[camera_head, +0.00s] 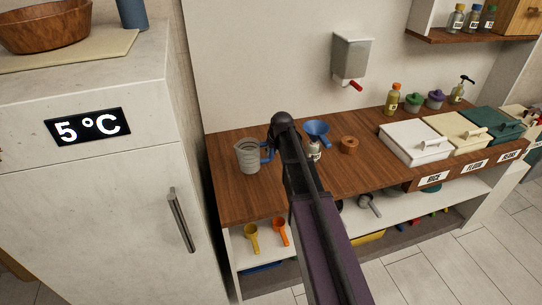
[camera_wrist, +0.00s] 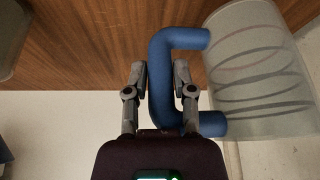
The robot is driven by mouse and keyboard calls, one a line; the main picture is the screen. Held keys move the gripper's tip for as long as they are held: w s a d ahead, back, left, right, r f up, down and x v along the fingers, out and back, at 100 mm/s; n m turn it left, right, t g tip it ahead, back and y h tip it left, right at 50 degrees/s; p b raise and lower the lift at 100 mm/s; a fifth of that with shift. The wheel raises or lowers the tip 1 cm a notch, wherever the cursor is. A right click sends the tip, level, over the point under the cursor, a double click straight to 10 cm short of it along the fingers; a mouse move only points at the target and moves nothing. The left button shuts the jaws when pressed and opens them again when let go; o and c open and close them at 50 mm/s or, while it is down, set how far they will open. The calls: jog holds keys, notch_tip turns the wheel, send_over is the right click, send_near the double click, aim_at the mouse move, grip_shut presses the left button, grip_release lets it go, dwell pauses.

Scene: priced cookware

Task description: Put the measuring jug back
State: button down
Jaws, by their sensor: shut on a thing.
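The measuring jug (camera_head: 248,155) is a translucent grey cup with dark ring marks and a blue handle, at the left end of the wooden counter. In the wrist view the jug's body (camera_wrist: 258,75) is at the right and its blue handle (camera_wrist: 161,80) passes between the fingers. My gripper (camera_wrist: 160,82) is shut on the handle. In the head view my arm hides most of the gripper. The jug looks upright in the head view; whether its base touches the counter I cannot tell.
The wooden counter (camera_head: 235,195) holds a blue funnel on a bottle (camera_head: 317,132), a brown ring (camera_head: 348,145) and lidded bins (camera_head: 414,143). A fridge (camera_head: 95,180) stands close at left. Scoops (camera_head: 252,238) hang below the counter's front edge. A dispenser (camera_head: 352,57) is on the wall.

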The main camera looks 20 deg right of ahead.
jog(key=shift+w+d, duration=0.2)
jog(key=shift+w, duration=0.35)
jog(key=shift+d+b+x, duration=0.2)
jog(key=shift+b+x, duration=0.75)
jog(key=shift+d+b+x, duration=0.2)
jog(key=shift+b+x, duration=0.7)
jog(key=shift+x, duration=0.05)
jog(key=shift+s+f, duration=0.2)
jog(key=shift+f, duration=0.05)
jog(key=shift+c, duration=2.2)
grip_release()
jog(key=shift+r, duration=0.15)
jog(key=p+v, duration=1.1)
jog(key=v, duration=0.1)
